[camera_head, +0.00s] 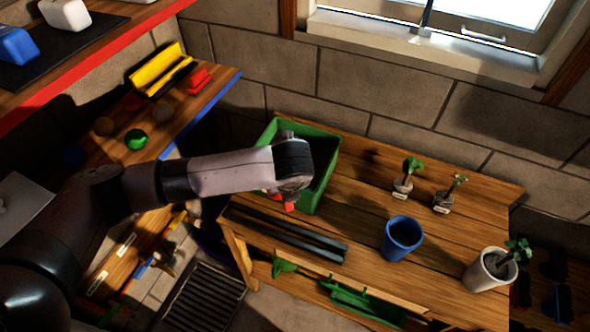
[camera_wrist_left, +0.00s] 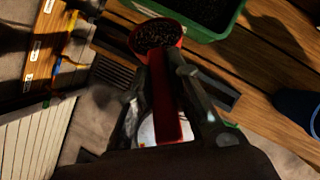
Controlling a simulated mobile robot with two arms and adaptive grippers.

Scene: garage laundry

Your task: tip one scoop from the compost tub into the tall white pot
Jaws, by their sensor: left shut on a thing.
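The green compost tub (camera_head: 328,172) stands at the back left of the wooden bench; its corner also shows in the wrist view (camera_wrist_left: 222,33), with dark compost inside. My left gripper (camera_wrist_left: 166,85) is shut on the handle of a red scoop (camera_wrist_left: 168,108). The scoop's round bowl holds dark granular compost and appears just outside the tub's near rim in the wrist view. In the head view my arm hides most of the scoop (camera_head: 289,205). The white pot (camera_head: 482,272) stands at the bench's right front, with a green plant showing at its top. My right gripper is not in view.
A blue pot (camera_head: 403,238) stands between tub and white pot. Two small plants (camera_head: 404,183) in clear containers stand behind it. A dark slatted tray (camera_head: 285,235) lies in front of the tub. A red-edged shelf (camera_head: 100,50) overhangs the upper left.

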